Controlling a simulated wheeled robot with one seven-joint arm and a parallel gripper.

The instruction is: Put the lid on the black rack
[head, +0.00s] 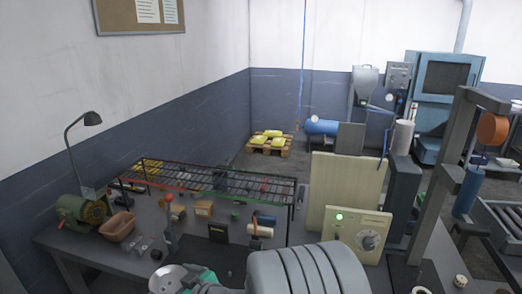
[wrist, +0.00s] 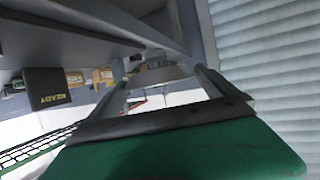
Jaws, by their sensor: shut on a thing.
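A long raised rack (head: 215,180) with dark wire mesh stands on the bench in the head view, with red and green edging on parts of its frame. Part of its mesh shows at the lower left of the wrist view (wrist: 38,147). My gripper (head: 186,271) is low in the head view, in front of the rack and apart from it. It is shut on a silvery round thing that looks like the lid (head: 167,279). In the wrist view the fingers (wrist: 163,78) reach forward around a pale grey curved piece; the grip point is not clear.
A dark READY box (head: 218,232) and small parts sit under and before the rack. A terracotta bin (head: 118,227), green grinder (head: 84,213) and lamp (head: 84,125) stand left. A control box (head: 358,232) and pale panel (head: 346,190) stand right.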

